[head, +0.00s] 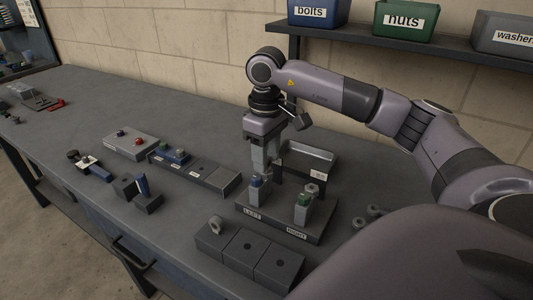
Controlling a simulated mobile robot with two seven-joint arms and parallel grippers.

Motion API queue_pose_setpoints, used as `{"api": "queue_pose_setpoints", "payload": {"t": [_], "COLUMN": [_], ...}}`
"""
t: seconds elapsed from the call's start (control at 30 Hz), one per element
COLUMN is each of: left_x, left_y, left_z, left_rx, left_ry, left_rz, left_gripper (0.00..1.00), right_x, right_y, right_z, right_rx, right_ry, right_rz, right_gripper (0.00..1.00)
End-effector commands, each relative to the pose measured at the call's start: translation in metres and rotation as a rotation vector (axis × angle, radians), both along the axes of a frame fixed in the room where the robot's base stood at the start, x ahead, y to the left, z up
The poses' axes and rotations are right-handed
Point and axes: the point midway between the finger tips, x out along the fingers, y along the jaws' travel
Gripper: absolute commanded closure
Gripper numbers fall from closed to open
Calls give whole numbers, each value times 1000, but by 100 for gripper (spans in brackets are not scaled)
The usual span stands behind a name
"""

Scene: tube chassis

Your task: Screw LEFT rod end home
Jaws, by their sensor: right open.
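The dark fixture base (285,229) carries a LEFT label and a RIGHT label. The post over the LEFT label has a blue part (256,182) near its top. My right gripper (263,169) points down at this LEFT post, with its open fingers at or just above the top. The fingers hide much of that top, so I cannot tell how the rod end sits or whether they touch it. The post over the RIGHT label has a green part (304,198), with a grey ring-shaped end (312,188) beside it. My left gripper is not in view.
A block with holes (246,249) stands in front, a grey ring-ended part (216,224) at its left. A grey tray (308,156) is behind the fixture. Loose grey parts (370,212) lie to the right.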

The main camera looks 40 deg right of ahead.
Motion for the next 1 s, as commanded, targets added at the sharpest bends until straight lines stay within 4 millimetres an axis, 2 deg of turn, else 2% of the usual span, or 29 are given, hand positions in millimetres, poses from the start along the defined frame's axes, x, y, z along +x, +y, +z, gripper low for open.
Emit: {"api": "queue_pose_setpoints", "payload": {"t": [0.3,0.47,1.0], "left_x": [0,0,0], "left_y": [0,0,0], "left_z": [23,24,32], "left_rx": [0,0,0], "left_ry": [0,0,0], "left_rz": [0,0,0], "left_gripper": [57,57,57], "right_x": [0,0,0], "right_y": [0,0,0], "right_z": [28,30,29], "right_rx": [1,1,0], "right_ry": [0,1,1], "right_rz": [0,-26,-583], "right_gripper": [58,58,58]}}
